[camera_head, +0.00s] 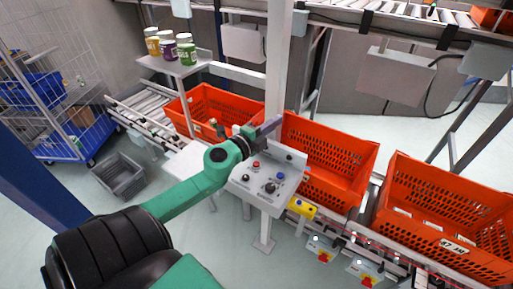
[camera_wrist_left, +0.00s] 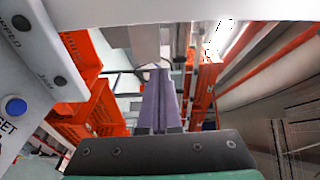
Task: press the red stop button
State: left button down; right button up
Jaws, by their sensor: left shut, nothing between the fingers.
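A grey control panel (camera_head: 262,190) on a post carries a small red button (camera_head: 256,164), a blue button (camera_head: 281,176) and dark knobs. My left gripper (camera_head: 270,125) is shut and empty, above the panel's back edge and apart from the red button. In the left wrist view the shut purple-grey fingers (camera_wrist_left: 160,100) point away from the camera. There the panel (camera_wrist_left: 30,65) fills the left edge with its blue button (camera_wrist_left: 14,106); the red button is not visible. My right gripper is not in view.
Orange totes (camera_head: 325,140) stand on a conveyor behind and right of the panel. A white post (camera_head: 278,60) rises behind it. A yellow box (camera_head: 302,208) and two boxes with red-on-yellow switches (camera_head: 323,256) sit lower right. Jars (camera_head: 187,52) stand on a shelf.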

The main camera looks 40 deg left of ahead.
pick_arm(q)
notch_tip(320, 180, down, 2)
jog(key=d+m+g+h, duration=0.1)
jog(key=m+g+h, duration=0.25)
jog(key=m, duration=0.35)
jog(key=m+g+y, duration=0.2)
jog(key=m+g, duration=0.2)
jog(key=g, duration=0.2)
send_over(254, 165)
notch_tip(254, 165, down, 7)
jog(key=shift+r, duration=0.2)
jog(key=shift+t, duration=0.25)
notch_tip(254, 165, down, 8)
jog(key=b, duration=0.7)
jog(key=shift+d, duration=0.1)
jog(key=shift+f+b, duration=0.4)
jog(key=shift+f, duration=0.1)
